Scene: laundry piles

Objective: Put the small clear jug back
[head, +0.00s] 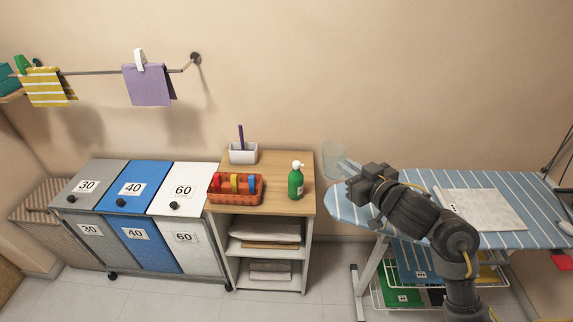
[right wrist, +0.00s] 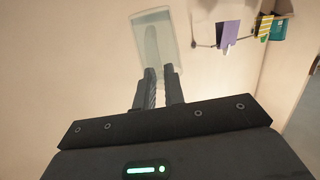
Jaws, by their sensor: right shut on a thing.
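The small clear jug (head: 334,153) is see-through and hard to make out in the head view. It is in the air above the left end of the ironing board, just right of the wooden-topped shelf unit. My right gripper (head: 350,172) is shut on the jug. In the right wrist view the jug (right wrist: 153,47) sticks out beyond the two fingertips (right wrist: 160,72), somewhat tilted in the picture. The wall is behind it. My left gripper shows in neither view.
The shelf unit's wooden top (head: 275,195) carries a green pump bottle (head: 296,180), an orange basket (head: 235,188) and a white holder (head: 243,154). Its back right part is bare. The striped ironing board (head: 350,212) bears a folded white cloth (head: 485,208). Numbered bins (head: 133,185) stand left.

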